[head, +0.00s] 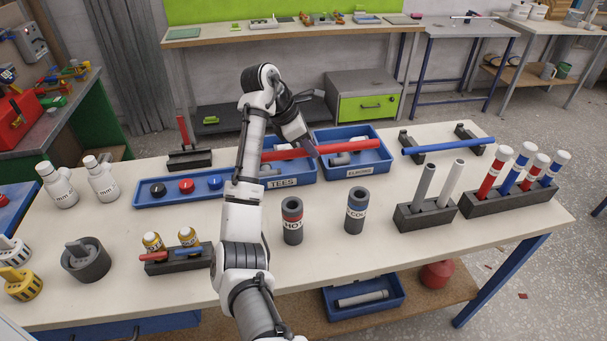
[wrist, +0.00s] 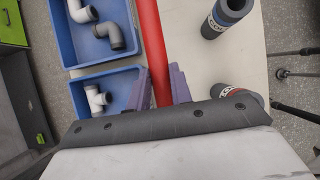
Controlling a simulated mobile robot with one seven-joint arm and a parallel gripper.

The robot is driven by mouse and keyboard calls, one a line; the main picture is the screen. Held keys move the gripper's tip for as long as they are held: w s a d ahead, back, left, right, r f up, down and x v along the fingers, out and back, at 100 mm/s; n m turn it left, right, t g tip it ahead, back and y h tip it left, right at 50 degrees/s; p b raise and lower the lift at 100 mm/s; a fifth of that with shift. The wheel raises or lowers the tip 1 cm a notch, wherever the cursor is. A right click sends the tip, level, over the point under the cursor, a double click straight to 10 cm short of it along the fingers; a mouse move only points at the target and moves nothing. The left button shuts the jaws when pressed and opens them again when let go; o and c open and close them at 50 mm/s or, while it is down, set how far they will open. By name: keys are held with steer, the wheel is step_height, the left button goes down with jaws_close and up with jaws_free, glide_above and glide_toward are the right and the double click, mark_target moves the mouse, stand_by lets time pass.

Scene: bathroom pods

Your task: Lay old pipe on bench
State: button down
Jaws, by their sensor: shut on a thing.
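A long red pipe (head: 345,147) is held across my gripper (head: 308,146), above the blue bins on the bench (head: 330,255). In the wrist view the red pipe (wrist: 152,45) runs between the two purple fingers of my gripper (wrist: 162,88), which are shut on it. The pipe looks roughly level in the head view. Part of it is hidden behind a finger, and I cannot tell its exact height. A blue pipe (head: 450,146) rests across two dark supports at the bench's right back.
The TEES bin (head: 285,183) and ELBOWS bin (head: 350,171) hold fittings. HOT (head: 292,221) and COLD (head: 355,210) sleeves stand in front. Holders with upright grey (head: 423,187) and coloured tubes (head: 510,172) stand right. A dark stand (head: 190,159) is back left. The front middle bench is bare.

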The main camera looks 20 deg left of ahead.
step_height(320, 180, down, 10)
steer(key=shift+r, duration=0.15)
steer(key=shift+d, duration=0.1)
steer(key=shift+w+d+f, duration=0.25)
steer(key=shift+f, duration=2.7)
steer(key=c, duration=1.2)
jaws_free()
steer(key=shift+o, duration=0.2)
